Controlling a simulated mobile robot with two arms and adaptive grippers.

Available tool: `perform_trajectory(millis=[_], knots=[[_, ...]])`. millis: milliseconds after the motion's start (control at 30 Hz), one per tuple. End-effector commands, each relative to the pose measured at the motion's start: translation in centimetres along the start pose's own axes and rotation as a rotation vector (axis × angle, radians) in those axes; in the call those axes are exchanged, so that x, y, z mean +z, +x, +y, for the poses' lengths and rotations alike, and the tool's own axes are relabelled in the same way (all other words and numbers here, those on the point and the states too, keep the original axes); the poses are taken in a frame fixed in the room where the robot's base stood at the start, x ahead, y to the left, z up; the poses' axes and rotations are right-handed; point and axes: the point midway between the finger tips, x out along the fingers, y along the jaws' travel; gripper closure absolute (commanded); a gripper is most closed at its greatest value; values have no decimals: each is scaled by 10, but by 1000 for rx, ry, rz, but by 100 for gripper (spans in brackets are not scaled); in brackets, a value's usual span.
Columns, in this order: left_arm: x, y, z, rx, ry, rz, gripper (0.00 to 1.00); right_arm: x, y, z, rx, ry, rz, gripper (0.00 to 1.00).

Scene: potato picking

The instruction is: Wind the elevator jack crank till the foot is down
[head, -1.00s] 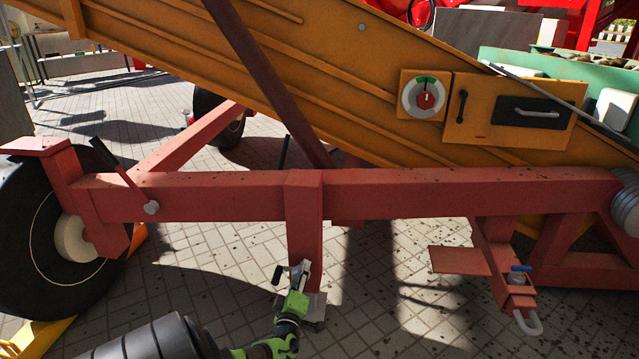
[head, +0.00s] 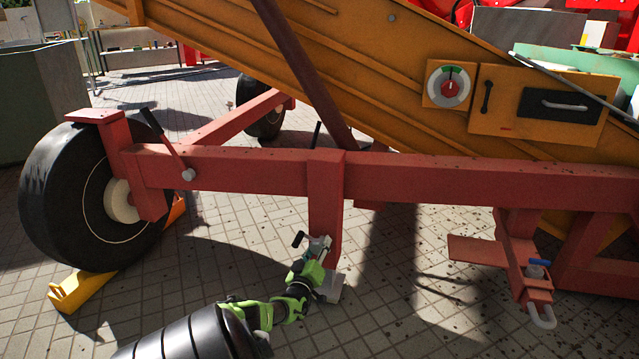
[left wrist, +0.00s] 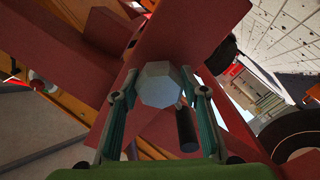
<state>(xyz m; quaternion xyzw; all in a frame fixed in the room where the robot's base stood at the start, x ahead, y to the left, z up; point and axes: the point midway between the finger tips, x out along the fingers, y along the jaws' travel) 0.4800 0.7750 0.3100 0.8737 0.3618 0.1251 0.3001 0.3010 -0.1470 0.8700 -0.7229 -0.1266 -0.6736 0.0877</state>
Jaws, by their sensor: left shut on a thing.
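The elevator jack is a red post (head: 325,195) hanging from the red frame beam. Its grey foot plate (head: 333,288) shows low at the paving; I cannot tell whether it touches. The crank's black handle (head: 298,239) sticks out at the left of the post's lower part. My left gripper (head: 318,250) is at the crank, in front of the post. In the left wrist view its two fingers (left wrist: 160,97) are shut on the crank around a pale grey faceted hub (left wrist: 160,84). The black handle (left wrist: 186,130) shows just right of it. My right gripper is in no view.
A large black wheel (head: 45,200) with a yellow chock (head: 80,290) stands at the left. A red hitch bracket (head: 520,262) with a grey hook is at the right. The orange elevator side (head: 400,95) carries a dial (head: 449,86). Paving between wheel and post is clear.

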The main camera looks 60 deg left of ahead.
Motion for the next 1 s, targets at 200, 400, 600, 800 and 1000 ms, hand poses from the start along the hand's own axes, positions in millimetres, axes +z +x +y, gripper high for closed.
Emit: perform_trajectory(millis=[200,400,600,800,1000], knots=[[-1,1,1,1,1,1,99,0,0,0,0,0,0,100],[0,1,0,0,0,0,42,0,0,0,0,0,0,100],[0,0,0,0,0,0,42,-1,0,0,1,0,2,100],[1,-6,-1,0,-1,-2,42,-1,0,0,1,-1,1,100],[1,-24,-1,2,-1,-2,42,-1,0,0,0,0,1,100]])
